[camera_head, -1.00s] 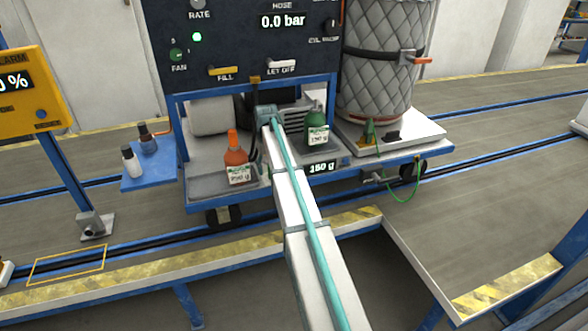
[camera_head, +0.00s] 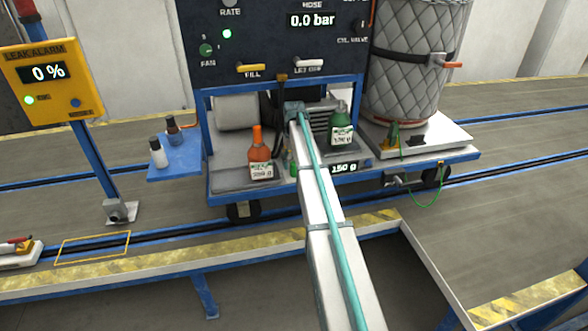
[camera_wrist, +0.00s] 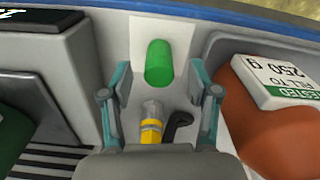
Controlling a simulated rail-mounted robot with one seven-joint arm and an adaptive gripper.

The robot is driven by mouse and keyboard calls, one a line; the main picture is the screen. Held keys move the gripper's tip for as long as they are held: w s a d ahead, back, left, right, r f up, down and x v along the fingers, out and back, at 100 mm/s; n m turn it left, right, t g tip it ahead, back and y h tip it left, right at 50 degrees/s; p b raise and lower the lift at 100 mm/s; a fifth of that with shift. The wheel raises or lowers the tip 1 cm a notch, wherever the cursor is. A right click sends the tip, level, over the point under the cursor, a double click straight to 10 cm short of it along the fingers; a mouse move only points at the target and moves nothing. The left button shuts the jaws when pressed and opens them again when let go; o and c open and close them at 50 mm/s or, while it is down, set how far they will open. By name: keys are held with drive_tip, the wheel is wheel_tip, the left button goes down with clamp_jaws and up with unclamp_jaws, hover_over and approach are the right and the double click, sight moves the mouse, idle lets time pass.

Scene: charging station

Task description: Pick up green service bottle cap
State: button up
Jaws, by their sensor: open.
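The green cap (camera_wrist: 159,63) sits on a white patch on the grey deck in the wrist view. It looks like a short rounded cylinder. My gripper (camera_wrist: 160,78) is open, with one finger to each side of the cap in the picture; I see no contact. In the head view a bit of green (camera_head: 293,169) shows beside my arm, probably the cap. My arm hides most of that spot and the gripper itself there.
The orange bottle (camera_wrist: 265,115) is close on the right, and the dark green bottle (camera_head: 341,127) stands on the other side. A brass fitting (camera_wrist: 152,122) with a black lever lies near the gripper. The blue-framed cart (camera_head: 228,193) carries the bottles.

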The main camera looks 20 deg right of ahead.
sight(294, 168)
wheel_tip(294, 168, down, 4)
drive_tip(key=shift+w+p, duration=0.15)
drive_tip(key=shift+p, duration=0.4)
drive_tip(key=c, duration=1)
drive_tip(key=shift+r, duration=0.15)
